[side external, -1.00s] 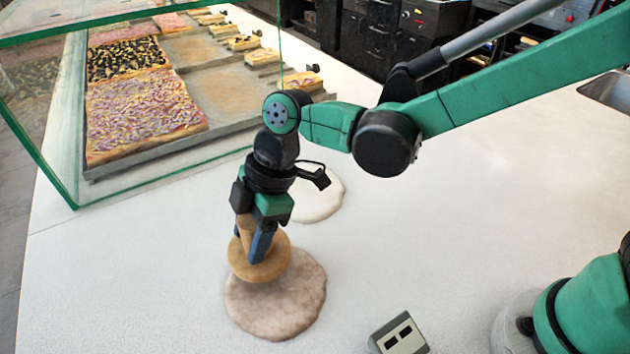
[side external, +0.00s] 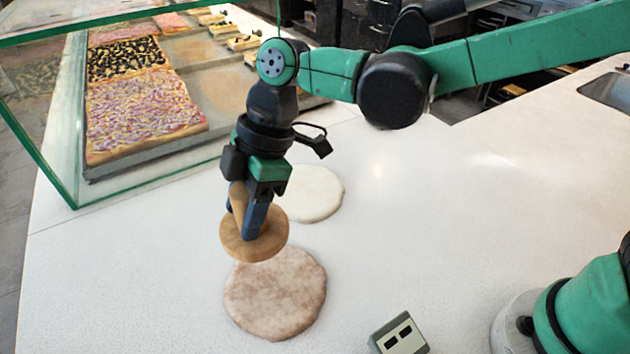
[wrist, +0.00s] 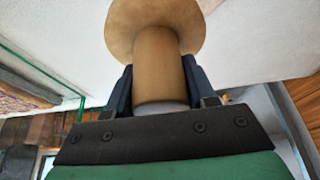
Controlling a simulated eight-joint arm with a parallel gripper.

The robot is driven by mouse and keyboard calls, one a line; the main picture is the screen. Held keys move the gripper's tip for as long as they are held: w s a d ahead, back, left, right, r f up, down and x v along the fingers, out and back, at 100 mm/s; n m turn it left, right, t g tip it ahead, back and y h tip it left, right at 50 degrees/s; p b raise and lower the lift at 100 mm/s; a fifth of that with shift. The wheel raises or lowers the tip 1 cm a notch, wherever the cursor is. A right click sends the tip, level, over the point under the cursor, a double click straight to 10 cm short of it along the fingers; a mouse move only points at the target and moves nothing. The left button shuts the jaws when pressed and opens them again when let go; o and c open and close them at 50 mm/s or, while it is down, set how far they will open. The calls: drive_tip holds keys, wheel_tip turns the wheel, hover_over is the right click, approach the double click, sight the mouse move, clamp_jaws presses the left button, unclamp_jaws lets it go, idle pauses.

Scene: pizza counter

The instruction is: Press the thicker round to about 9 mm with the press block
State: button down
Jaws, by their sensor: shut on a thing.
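My gripper (side external: 254,218) is shut on the handle of the wooden press block (side external: 240,243). In the wrist view the block's handle (wrist: 158,65) stands between the two blue fingers, with its round base beyond. The block hangs above the counter, its base just behind and partly over the far edge of a brownish, speckled dough round (side external: 275,297). A paler, whitish round (side external: 314,193) lies farther back, to the right of the gripper. Both rounds look flat; I cannot tell their exact thickness.
A glass case (side external: 72,190) with trays of pizza stands at the back left. A sink (side external: 608,92) is at the far right. The counter's middle right is clear.

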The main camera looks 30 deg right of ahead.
drive_tip(key=shift+s+a+f, duration=0.55)
drive_tip(key=shift+f, duration=0.45)
drive_tip(key=shift+s+a+f, duration=0.6)
drive_tip(key=shift+f, duration=0.35)
drive_tip(key=shift+s+a+f, duration=0.55)
drive_tip(key=shift+f, duration=0.45)
drive_tip(key=shift+f, duration=0.1)
drive_tip(key=shift+f, duration=0.6)
drive_tip(key=shift+f, duration=0.15)
wheel_tip(320, 180, up, 8)
drive_tip(key=shift+f, duration=0.2)
